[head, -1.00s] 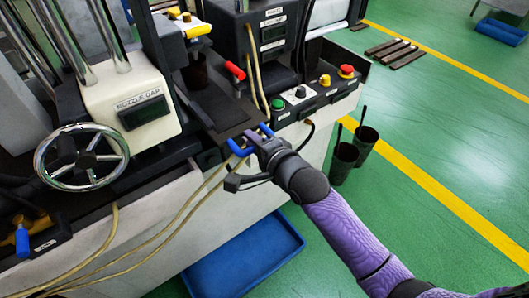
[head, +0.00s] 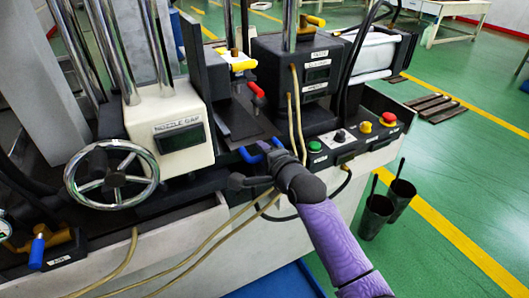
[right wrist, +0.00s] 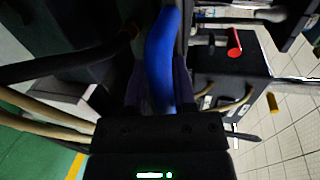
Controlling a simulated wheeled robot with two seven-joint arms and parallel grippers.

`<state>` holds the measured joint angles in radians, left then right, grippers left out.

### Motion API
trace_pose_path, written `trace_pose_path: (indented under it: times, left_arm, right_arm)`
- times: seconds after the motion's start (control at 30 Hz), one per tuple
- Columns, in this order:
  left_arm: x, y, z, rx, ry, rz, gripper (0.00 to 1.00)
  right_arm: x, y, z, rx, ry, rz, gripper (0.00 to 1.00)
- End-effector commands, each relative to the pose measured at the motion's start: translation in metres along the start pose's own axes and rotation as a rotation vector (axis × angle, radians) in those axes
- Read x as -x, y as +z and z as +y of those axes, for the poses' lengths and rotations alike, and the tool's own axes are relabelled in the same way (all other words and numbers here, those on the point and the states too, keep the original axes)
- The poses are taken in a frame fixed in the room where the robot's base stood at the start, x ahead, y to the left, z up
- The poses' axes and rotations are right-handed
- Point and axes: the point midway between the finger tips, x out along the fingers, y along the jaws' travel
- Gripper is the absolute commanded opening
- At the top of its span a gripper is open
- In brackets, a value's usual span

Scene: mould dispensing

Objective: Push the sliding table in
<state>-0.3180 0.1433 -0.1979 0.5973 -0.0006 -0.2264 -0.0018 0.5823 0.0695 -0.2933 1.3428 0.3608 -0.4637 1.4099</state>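The sliding table is a dark flat plate (head: 236,118) between the machine's uprights, with a blue handle (head: 250,157) at its front edge. My right gripper (head: 268,160) is at this handle, its arm coming in from the lower right. In the right wrist view the blue handle (right wrist: 161,62) runs between the two fingers, which lie close along both sides of it, so the gripper looks shut on it. The gripper partly hides the handle in the head view. My left gripper is in neither current view.
A panel with a green button (head: 315,146) and a red button (head: 388,118) lies right of the handle. Beige hoses (head: 200,245) hang close to the gripper. A handwheel (head: 112,175) is at left. Dark bins (head: 376,217) stand on the floor at right.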

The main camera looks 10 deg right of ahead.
Motion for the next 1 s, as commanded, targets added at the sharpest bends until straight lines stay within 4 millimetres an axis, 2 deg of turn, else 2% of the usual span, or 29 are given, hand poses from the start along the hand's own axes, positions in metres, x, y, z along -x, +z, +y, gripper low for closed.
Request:
trace_pose_path:
  times: [0.03, 0.47, 0.57, 0.8, 1.0]
  left_arm:
    - [0.0, 0.0, 0.001, 0.0, 0.001, 0.001, 0.0]
    - [0.003, -0.001, 0.001, -0.001, 0.002, 0.004, 0.0]
    - [0.013, -0.004, 0.0, 0.0, 0.001, 0.01, 0.0]
    - [0.043, -0.018, 0.005, 0.004, 0.01, 0.048, 0.0]
    - [0.052, -0.032, 0.016, 0.008, 0.028, 0.081, 0.0]
  right_arm:
    - [0.0, -0.001, -0.006, 0.0, -0.017, 0.001, 0.58]
    - [0.003, -0.001, -0.01, 0.0, -0.025, 0.002, 0.58]
    - [0.016, 0.0, -0.012, 0.0, -0.022, 0.002, 0.58]
    - [0.072, -0.001, -0.009, 0.0, -0.013, 0.002, 0.58]
    - [0.1, -0.001, -0.004, 0.001, -0.009, 0.002, 0.58]
